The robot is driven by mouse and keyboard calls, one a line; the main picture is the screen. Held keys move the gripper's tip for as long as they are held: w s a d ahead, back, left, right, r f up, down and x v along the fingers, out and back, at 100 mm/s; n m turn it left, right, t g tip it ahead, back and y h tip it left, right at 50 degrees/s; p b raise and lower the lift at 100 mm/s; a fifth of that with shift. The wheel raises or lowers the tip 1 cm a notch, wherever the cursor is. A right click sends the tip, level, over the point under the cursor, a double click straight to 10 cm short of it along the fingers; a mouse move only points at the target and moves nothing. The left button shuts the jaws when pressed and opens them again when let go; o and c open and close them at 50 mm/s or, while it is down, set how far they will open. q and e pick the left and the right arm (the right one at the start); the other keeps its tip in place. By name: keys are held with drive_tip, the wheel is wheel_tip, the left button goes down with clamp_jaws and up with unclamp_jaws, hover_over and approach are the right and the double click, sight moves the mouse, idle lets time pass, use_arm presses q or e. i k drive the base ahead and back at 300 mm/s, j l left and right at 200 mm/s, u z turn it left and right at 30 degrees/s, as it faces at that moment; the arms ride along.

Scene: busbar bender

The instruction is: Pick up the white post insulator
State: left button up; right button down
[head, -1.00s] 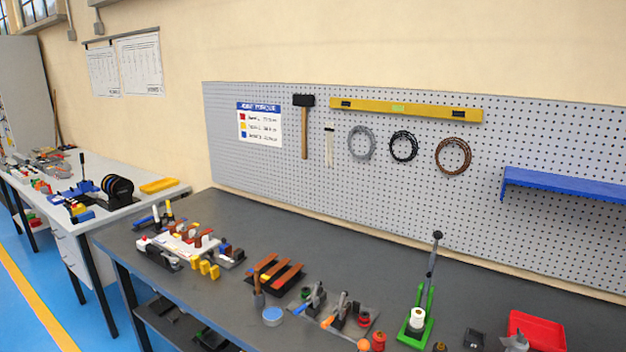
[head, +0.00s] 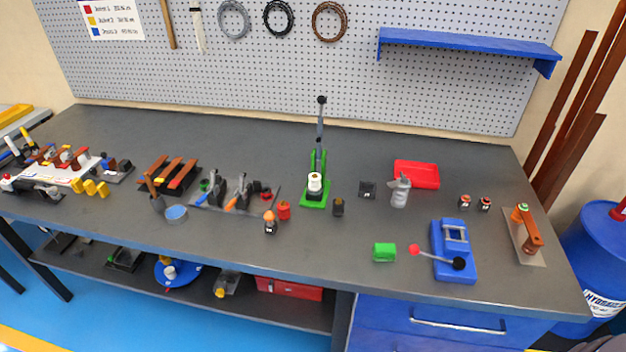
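A small white cylindrical piece (head: 315,181), which looks like the white post insulator, stands upright at the green lever press (head: 316,200) near the middle of the bench. It has a dark lower part; I cannot tell whether it rests on the press base or stands just in front of the column. A red insulator-like piece (head: 284,211) and an orange-topped dark piece (head: 270,224) stand to its left. Neither of my grippers is in view.
The dark bench (head: 330,270) has free room in front of the press. A small dark block (head: 338,207) stands just right of it. Farther right are a grey bottle-like object (head: 400,192), a red tray (head: 417,174), a green block (head: 384,252) and a blue lever device (head: 454,250).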

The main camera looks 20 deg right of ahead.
sight(314, 185)
drive_tip(key=i+j+z, duration=0.35)
drive_tip(key=j+z, duration=0.2)
drive_tip(key=i+j+z, duration=0.25)
drive_tip(key=j+z, duration=0.3)
drive_tip(key=k+j, duration=0.05)
